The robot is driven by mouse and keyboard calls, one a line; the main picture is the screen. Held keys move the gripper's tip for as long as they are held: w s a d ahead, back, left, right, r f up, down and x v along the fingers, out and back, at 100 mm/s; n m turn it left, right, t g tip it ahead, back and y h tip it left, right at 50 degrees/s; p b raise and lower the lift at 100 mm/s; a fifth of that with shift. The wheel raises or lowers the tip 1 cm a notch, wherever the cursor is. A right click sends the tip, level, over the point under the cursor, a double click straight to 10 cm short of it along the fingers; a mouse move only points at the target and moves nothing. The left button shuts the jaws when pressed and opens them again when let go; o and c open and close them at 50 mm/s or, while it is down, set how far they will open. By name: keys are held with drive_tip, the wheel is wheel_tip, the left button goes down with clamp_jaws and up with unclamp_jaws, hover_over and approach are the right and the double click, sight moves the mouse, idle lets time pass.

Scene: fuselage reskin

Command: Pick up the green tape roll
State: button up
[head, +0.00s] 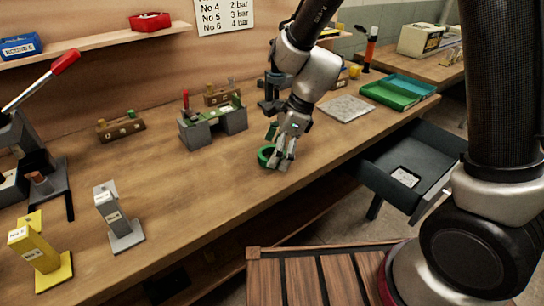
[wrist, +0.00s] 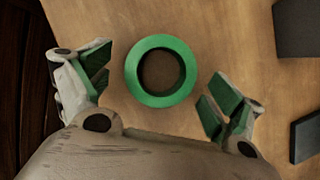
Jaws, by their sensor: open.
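The green tape roll (head: 264,157) lies flat on the wooden workbench (head: 160,180), near its front edge in the head view. My gripper (head: 277,158) is low over the bench right at the roll and hides part of it. In the wrist view the roll (wrist: 161,71) is fully seen as a green ring, a little ahead of and between the fingers of my gripper (wrist: 155,98). The fingers are spread open with green pads, one on each side, and clear gaps show between pads and roll. Nothing is held.
A grey fixture with a green top (head: 212,124) stands behind and left of the roll. A grey stand (head: 118,218) and a yellow stand (head: 42,255) are at the left. A green tray (head: 390,95) and an open drawer (head: 410,165) are at the right.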

drive_tip(key=shift+c, duration=0.2)
drive_tip(key=c, duration=1.1)
drive_tip(key=shift+o, duration=0.2)
